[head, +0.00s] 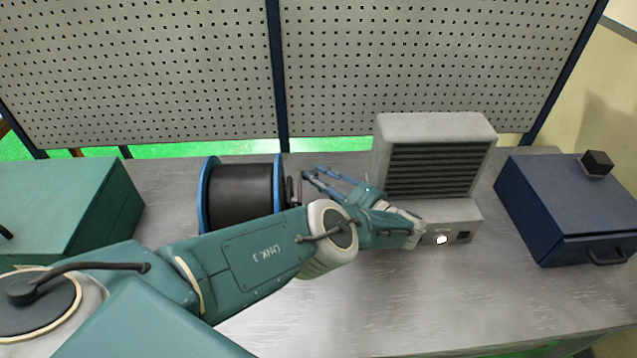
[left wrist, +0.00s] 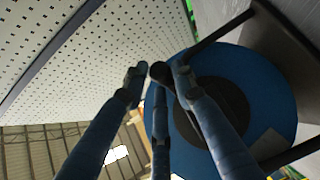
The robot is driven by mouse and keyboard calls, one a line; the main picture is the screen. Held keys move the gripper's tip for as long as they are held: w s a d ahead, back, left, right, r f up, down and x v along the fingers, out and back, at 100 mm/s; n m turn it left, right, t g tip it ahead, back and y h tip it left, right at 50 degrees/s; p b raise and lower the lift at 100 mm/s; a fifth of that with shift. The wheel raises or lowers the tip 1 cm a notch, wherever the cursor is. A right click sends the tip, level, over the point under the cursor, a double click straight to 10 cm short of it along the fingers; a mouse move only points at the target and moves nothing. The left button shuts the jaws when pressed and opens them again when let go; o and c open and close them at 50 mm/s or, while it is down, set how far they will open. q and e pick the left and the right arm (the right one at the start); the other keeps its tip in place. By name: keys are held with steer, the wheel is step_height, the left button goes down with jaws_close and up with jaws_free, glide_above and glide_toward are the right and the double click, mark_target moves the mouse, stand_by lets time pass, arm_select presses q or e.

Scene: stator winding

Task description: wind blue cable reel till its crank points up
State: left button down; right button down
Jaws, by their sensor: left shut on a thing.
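The blue cable reel (head: 205,190) stands on the bench left of centre, with blue flanges and a dark drum; its near part is hidden behind my left arm. Its crank (head: 292,190) is a small dark shape at the right flange, partly hidden. My left gripper (head: 312,178) reaches in from the right of the reel and is shut on the crank handle. In the left wrist view the dark round handle end (left wrist: 160,72) sits between the blue fingers, with the blue flange (left wrist: 275,95) behind. I cannot tell exactly which way the crank points. My right gripper is not in view.
A grey louvred unit (head: 435,155) stands right of my gripper, very close to my wrist. A dark blue box (head: 560,205) is at the far right and a green box (head: 60,205) at the left. A perforated panel (head: 400,60) rises behind. The front right bench (head: 420,300) is clear.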

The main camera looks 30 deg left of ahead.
arm_select(q)
steer(key=shift+s+d+r+n+y+b, duration=0.15)
steer(key=shift+d+r+n+y+b, duration=0.15)
steer(key=shift+r+n+y+b, duration=0.8)
steer(key=shift+f, duration=0.3)
steer(key=c, duration=1.5)
jaws_free()
steer(key=shift+c, duration=0.2)
steer(key=shift+d, duration=0.1)
steer(key=shift+f, duration=0.1)
step_height(320, 180, up, 10)
